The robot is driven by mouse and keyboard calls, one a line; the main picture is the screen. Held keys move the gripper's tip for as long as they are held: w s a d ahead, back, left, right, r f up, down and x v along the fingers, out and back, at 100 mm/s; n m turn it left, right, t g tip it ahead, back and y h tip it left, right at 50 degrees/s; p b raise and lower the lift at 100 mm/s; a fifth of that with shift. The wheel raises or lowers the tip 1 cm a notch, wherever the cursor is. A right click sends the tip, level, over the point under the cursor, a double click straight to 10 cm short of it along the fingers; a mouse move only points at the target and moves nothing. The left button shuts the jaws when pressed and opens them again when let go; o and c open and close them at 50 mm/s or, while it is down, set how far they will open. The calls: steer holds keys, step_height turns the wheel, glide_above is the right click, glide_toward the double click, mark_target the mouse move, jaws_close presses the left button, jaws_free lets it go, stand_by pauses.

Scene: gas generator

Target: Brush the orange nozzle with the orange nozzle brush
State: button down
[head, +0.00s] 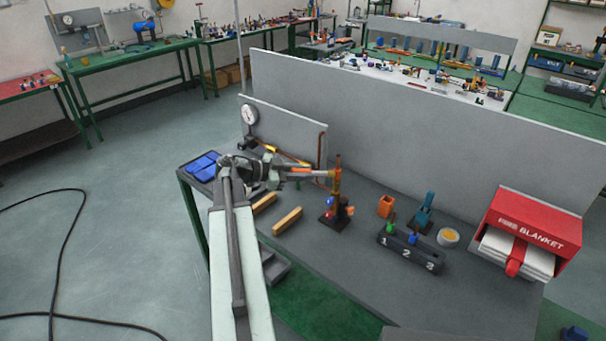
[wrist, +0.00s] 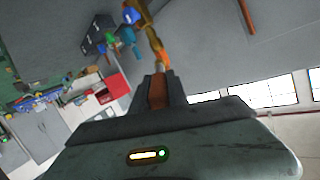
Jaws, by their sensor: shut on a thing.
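My gripper (head: 285,172) is shut on the orange nozzle brush (head: 302,170), held level with its tip pointing right. In the wrist view the fingers (wrist: 158,90) close around the brush's brownish-orange handle (wrist: 157,92). The brush tip reaches the upper part of an upright orange-brown burner post (head: 337,182), which seems to carry the orange nozzle. In the wrist view the post (wrist: 154,40) lies straight ahead of the fingers. Brush and post overlap in both views; I cannot tell whether they touch. The post stands on a dark base (head: 334,219) with red and blue parts.
To the right are an orange holder (head: 386,206), a black numbered block (head: 411,250), a teal tool (head: 424,213) and a red blanket box (head: 530,235). A grey panel (head: 420,135) stands behind.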

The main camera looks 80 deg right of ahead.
steer(key=shift+w+a, duration=0.45)
steer(key=shift+a, duration=0.4)
steer(key=shift+w+a, duration=0.5)
steer(key=shift+a, duration=0.4)
steer(key=shift+w+a, duration=0.45)
steer(key=shift+a, duration=0.4)
steer(key=a, duration=0.1)
steer(key=w+a, duration=0.1)
steer(key=shift+w+a, duration=0.25)
steer(key=shift+a, duration=0.05)
